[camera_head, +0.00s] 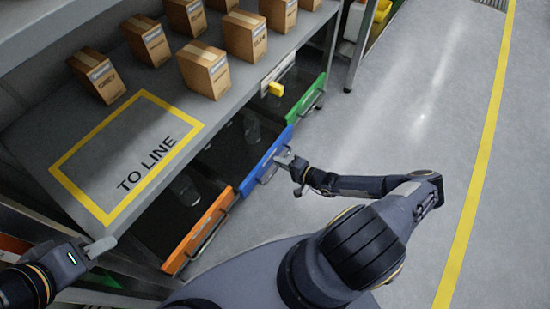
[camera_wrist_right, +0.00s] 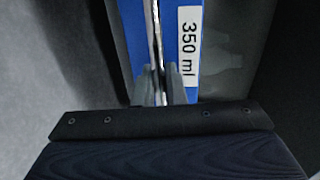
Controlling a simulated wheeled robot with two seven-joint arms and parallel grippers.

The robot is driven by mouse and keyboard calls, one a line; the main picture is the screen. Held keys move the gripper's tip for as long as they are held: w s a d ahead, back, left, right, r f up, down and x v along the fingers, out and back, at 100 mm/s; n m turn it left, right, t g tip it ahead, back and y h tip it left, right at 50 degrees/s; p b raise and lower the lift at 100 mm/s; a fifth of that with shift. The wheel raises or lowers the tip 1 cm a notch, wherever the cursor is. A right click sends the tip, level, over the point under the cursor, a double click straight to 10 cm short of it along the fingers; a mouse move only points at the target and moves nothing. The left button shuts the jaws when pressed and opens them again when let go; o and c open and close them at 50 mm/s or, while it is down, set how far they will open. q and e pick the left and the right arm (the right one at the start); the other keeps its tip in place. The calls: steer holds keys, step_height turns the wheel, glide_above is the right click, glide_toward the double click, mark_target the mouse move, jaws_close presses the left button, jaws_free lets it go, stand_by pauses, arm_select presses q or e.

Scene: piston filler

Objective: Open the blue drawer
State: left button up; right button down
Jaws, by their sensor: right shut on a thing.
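The blue drawer (camera_head: 262,160) is in the row under the grey shelf, between an orange and a green drawer. Part of its dark inside and a clear vessel show behind its front. In the right wrist view its blue front (camera_wrist_right: 210,75) bears a "350 ml" label beside a thin metal handle (camera_wrist_right: 153,35). My right gripper (camera_head: 285,161) is at this front, its fingers (camera_wrist_right: 158,78) shut on the handle. My left gripper (camera_head: 101,247) is apart from the blue drawer, near the shelf's front-left corner; its finger gap is not clear.
The orange drawer (camera_head: 198,232) and green drawer (camera_head: 308,99) flank the blue one. Several cardboard boxes (camera_head: 205,69) stand on the shelf (camera_head: 140,190), which has a "TO LINE" marking. Open floor (camera_head: 420,110) lies right.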

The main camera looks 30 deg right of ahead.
steer(key=f+v, duration=0.2)
steer(key=v, duration=1)
steer(key=f+v, duration=0.3)
steer(key=v, duration=1)
steer(key=shift+s+d, duration=0.45)
steer(key=shift+s, duration=0.15)
steer(key=c, duration=1.6)
jaws_free()
steer(key=shift+s+d, duration=0.1)
steer(key=p+v, duration=0.1)
steer(key=v, duration=0.6)
steer(key=shift+s+d, duration=0.15)
steer(key=shift+s, duration=0.05)
